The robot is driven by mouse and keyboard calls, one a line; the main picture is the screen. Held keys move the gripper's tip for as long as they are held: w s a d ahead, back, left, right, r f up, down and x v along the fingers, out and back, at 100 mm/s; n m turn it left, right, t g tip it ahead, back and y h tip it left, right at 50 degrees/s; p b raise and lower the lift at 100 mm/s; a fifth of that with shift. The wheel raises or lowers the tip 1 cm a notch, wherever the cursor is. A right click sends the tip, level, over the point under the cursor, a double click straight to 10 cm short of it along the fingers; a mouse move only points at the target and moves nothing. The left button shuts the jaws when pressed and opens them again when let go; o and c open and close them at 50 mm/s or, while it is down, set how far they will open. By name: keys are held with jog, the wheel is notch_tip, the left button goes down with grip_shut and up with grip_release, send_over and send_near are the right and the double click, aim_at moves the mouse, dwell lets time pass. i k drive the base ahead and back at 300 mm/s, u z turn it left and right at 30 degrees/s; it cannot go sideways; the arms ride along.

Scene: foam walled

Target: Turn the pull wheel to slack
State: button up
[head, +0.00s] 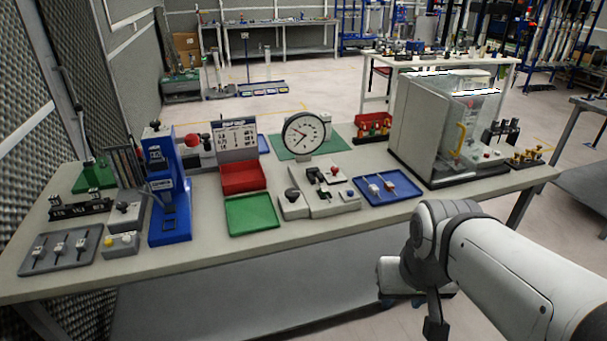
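I cannot single out the pull wheel in the head view; no part is clearly readable as a wheel with a slack mark. Candidates are the small round knobs on the bench: a dark knob on a grey block (293,205) and a red knob (192,140) behind the blue stand (170,195). A round white dial gauge (304,134) stands upright at the bench's middle. My arm comes in from the lower right, in front of the bench. A dark end part of my gripper (435,328) hangs low, apart from everything on the bench; its fingers are not clear.
The long bench (330,236) holds a red tray (243,178), a green tray (252,215), a blue tray (386,188) and a clear-fronted cabinet (425,125) at the right. A grey slotted panel (60,252) lies at the left. Open floor lies behind.

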aim_at(291, 195)
jog(key=k, duration=0.6)
jog(key=z, duration=0.4)
jog(key=i, duration=1.75)
jog(key=u, duration=0.6)
